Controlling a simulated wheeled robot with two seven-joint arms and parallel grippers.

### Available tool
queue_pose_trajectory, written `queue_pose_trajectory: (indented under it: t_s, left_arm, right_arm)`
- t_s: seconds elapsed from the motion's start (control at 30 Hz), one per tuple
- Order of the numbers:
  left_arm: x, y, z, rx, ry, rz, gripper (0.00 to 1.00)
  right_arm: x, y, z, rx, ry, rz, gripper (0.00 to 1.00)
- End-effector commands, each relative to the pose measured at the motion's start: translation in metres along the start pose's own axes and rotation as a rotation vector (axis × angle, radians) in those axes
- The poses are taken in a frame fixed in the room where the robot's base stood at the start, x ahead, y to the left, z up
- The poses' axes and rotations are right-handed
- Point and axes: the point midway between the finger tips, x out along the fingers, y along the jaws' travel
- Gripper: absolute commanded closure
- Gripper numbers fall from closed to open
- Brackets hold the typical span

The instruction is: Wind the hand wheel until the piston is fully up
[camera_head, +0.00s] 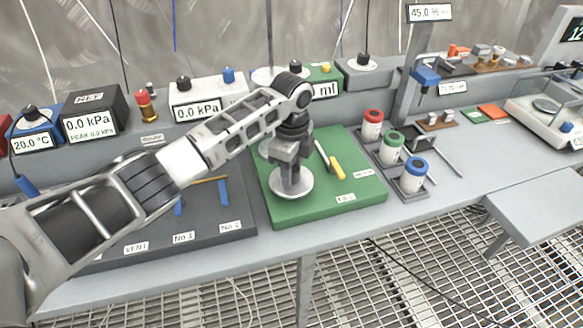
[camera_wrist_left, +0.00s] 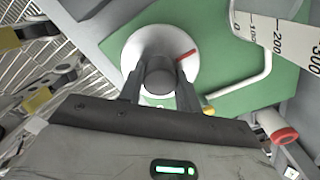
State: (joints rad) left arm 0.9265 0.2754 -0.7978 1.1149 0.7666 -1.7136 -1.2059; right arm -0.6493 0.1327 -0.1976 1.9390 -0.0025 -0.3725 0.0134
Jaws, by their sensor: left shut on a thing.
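The hand wheel is a pale round disc (camera_head: 292,188) lying flat on a green board (camera_head: 315,210). My left gripper (camera_head: 290,170) comes down on it from above. A white scale with 100, 200 and 300 (camera_wrist_left: 285,38) shows at the upper right there. I cannot make out the piston.
Red, green and blue capped jars (camera_head: 413,175) stand in a rack further right. A dark panel (camera_head: 215,225) lies left, with gauges (camera_head: 195,110) behind. The bench's front edge is close.

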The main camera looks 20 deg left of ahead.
Motion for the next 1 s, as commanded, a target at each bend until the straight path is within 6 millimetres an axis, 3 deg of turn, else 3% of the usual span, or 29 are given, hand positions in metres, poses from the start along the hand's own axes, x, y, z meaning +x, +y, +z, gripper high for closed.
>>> queue_pose_trajectory:
  t_s: [0.6,0.63,0.7,1.0]
  left_arm:
    - [-0.0017,-0.0009,0.0006,0.045,-0.001,-0.003,0.89]
    - [-0.0017,-0.0009,0.0006,0.045,-0.001,-0.003,0.64]
    - [-0.0016,-0.0008,0.0006,0.045,-0.001,-0.003,0.45]
    - [-0.0015,-0.0005,0.0003,0.044,0.0,-0.002,0.45]
  right_arm:
    - [-0.0001,-0.0002,0.0,0.0,0.0,0.0,0.64]
    - [-0.0001,-0.0002,0.0,0.0,0.0,0.0,0.64]
    - [-0.0001,-0.0002,0.0,0.0,0.0,0.0,0.64]
    - [0.0001,-0.0002,0.0002,0.0,0.0,0.0,0.64]
